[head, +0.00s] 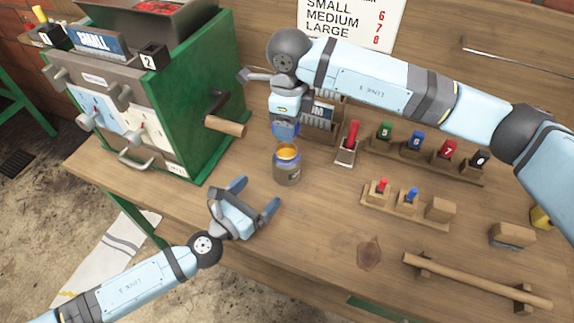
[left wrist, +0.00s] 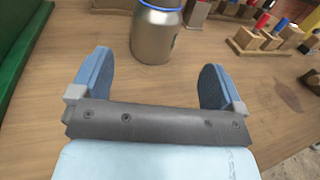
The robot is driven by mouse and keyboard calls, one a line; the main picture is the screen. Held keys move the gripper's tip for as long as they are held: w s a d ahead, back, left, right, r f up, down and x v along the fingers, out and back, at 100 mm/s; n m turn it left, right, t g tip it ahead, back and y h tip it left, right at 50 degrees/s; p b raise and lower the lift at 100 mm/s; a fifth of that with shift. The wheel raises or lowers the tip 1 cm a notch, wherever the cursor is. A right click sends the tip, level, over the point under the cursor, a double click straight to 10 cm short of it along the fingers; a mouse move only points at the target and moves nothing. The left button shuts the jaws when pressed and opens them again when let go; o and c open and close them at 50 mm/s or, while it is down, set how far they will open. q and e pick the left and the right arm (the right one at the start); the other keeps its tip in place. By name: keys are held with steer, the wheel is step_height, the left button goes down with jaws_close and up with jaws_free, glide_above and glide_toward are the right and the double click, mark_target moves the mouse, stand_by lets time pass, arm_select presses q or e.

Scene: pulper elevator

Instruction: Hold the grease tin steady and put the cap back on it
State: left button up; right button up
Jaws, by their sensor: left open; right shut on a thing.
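The grease tin (head: 287,173) stands upright on the bench, its top open and orange grease showing inside a blue rim. In the left wrist view the metal tin (left wrist: 157,35) stands just beyond the fingertips, its top cut off by the frame. My left gripper (head: 256,197) is open and empty, low over the bench, with its fingers pointing toward the tin, apart from it. My right gripper (head: 286,121) is above the tin, pointing down, shut on a blue piece that looks like the cap (head: 285,131). The cap is partly hidden by the fingers and sits apart from the tin.
A green machine (head: 215,105) with a wooden-handled crank (head: 226,126) stands left of the tin. A red-handled tool (head: 349,143) and a rack of coloured, numbered pieces (head: 416,145) are to the right. A smaller rack (head: 405,208) stands nearer.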

arm_select(q)
steer(key=shift+w+d, duration=0.1)
steer(key=x, duration=1.1)
steer(key=shift+w+d, duration=0.3)
steer(key=c, duration=1.2)
arm_select(e)
glide_above(290, 157)
step_height(290, 157, down, 5)
steer(key=shift+r, duration=0.1)
steer(key=shift+f, duration=0.2)
steer(key=shift+f, duration=0.8)
steer(key=shift+f, duration=0.55)
